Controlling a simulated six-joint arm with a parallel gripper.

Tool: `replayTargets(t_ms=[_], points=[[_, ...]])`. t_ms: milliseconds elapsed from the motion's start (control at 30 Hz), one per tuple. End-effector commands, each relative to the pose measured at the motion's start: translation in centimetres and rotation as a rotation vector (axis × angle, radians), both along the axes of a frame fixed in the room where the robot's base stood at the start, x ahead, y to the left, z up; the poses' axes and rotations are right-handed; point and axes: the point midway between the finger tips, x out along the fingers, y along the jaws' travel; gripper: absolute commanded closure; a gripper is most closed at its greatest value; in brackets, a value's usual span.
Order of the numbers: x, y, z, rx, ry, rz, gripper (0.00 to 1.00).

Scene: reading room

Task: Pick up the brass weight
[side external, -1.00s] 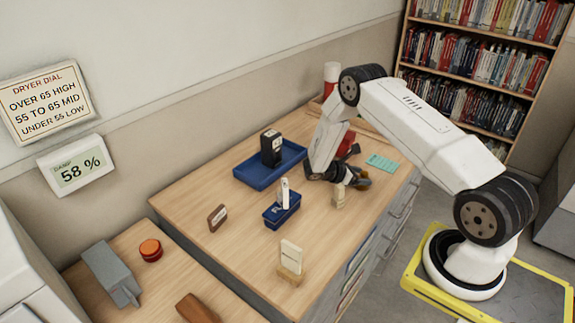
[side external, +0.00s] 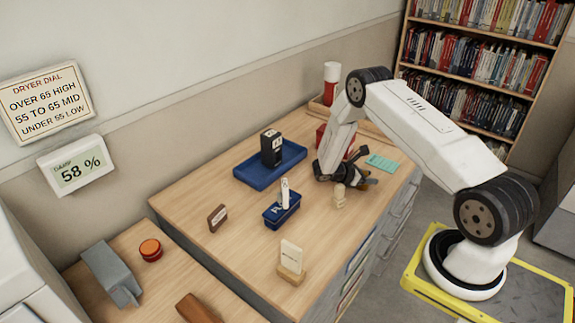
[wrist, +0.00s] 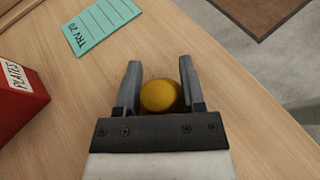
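The brass weight (wrist: 160,96) is a rounded, yellow-gold piece in the wrist view, lying between the two fingers of my gripper (wrist: 160,85). The fingers stand apart, one on each side of it, with little room left; I cannot tell whether they touch it. Its lower edge in that view is hidden by the gripper body. In the side view my gripper (side external: 361,182) is low over the right part of the desk, and the weight is mostly hidden there.
A red box marked PLATES (wrist: 18,95) and a teal card (wrist: 100,25) lie close by. A small cream piece (side external: 340,197) stands just beside my gripper. A blue tray (side external: 250,178) holds a black block (side external: 271,150). The desk's edge is close on the right.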

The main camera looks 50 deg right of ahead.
Motion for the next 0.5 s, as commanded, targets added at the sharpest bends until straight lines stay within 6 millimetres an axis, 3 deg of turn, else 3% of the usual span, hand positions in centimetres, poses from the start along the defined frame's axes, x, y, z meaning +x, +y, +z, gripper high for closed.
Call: replayTargets(t_ms=[33,100,500], points=[[-0.01,0.05,-0.11,0.003,-0.001,0.001,0.80],[-0.01,0.07,-0.15,0.004,-0.001,0.002,1.00],[-0.08,0.17,-0.38,0.010,-0.001,0.002,1.00]])
